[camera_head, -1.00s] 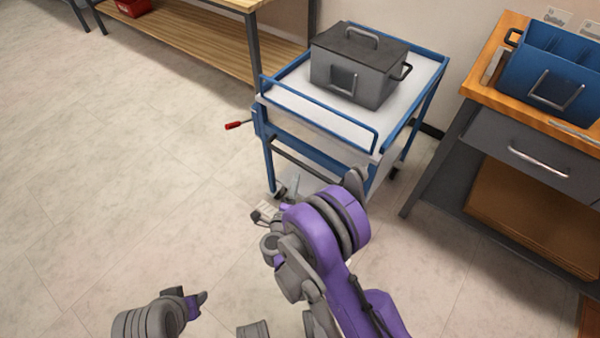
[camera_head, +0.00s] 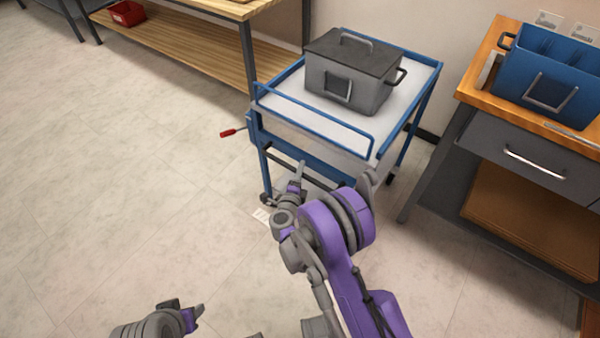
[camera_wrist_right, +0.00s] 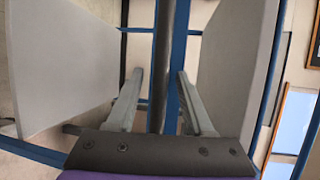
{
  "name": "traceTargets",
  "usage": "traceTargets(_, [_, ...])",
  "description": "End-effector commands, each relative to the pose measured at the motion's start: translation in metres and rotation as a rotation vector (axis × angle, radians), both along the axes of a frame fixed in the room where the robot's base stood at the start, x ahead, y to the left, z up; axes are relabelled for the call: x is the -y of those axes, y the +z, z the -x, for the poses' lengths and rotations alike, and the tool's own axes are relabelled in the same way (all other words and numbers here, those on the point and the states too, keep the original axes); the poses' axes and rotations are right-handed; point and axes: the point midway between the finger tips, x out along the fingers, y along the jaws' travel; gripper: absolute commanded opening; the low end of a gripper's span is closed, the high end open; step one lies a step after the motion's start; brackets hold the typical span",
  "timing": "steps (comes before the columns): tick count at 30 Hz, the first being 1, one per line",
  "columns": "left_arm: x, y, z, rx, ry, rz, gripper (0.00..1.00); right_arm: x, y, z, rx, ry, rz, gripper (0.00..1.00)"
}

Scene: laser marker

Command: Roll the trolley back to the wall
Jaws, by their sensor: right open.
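The trolley (camera_head: 408,100), with a blue frame and pale shelves, stands at an angle near the wall. A grey lidded bin (camera_head: 350,90) sits on its top shelf. My right gripper (camera_head: 299,175) is at the trolley's near side, by its dark handle bar (camera_head: 278,153). In the right wrist view the open fingers (camera_wrist_right: 160,76) lie on either side of the dark bar (camera_wrist_right: 163,45), with visible gaps and no grip on it. My left gripper (camera_head: 190,312) is low at the bottom left, away from the trolley; its jaw state is unclear.
A red-handled lever (camera_head: 230,132) sticks out on the trolley's left. A wooden bench (camera_head: 200,50) with a lower shelf stands behind left. A workbench (camera_head: 490,85) with a blue container (camera_head: 550,75) is close on the right. The floor at left is clear.

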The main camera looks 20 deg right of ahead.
Motion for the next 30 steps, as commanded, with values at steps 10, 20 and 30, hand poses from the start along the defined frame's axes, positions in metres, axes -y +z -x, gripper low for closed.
traceTargets(10, [0.0000,0.0001,0.0000,0.000,0.000,0.000,0.50,-0.0001,0.0003,0.0002,0.000,0.000,0.000,0.16])
traceTargets(20, [0.0000,0.0000,0.0000,0.000,0.000,0.000,0.50,-0.0002,0.0002,0.0003,0.000,0.000,0.000,0.00])
traceTargets(30, [0.0000,0.0000,0.0000,0.000,0.000,0.000,0.50,-0.0002,0.0001,0.0004,0.000,0.000,0.000,0.00])
